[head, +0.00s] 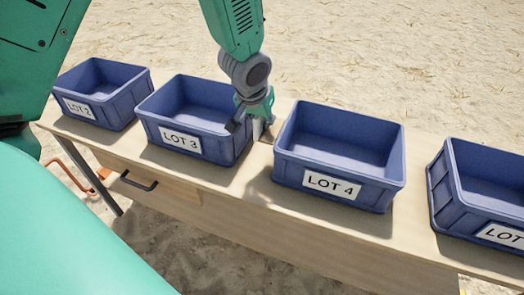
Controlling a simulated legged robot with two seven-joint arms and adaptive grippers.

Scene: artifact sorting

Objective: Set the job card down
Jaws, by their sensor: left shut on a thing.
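My left gripper (252,116) reaches down from the top of the head view into the gap between the LOT 3 bin (180,141) and the LOT 4 bin (332,184). It is shut on the job card (257,130), of which only a small pale piece shows below the fingers. The gripper hides most of the card. The card is low, close to the table top, and I cannot tell whether it touches it. My right gripper is not in view.
The blue bins stand in a row on a wooden table (218,187). The LOT 2 bin (78,107) is at left and another LOT bin (497,234) is cut off at right. All visible bins look empty. The gap around the gripper is narrow. Sandy ground surrounds the table.

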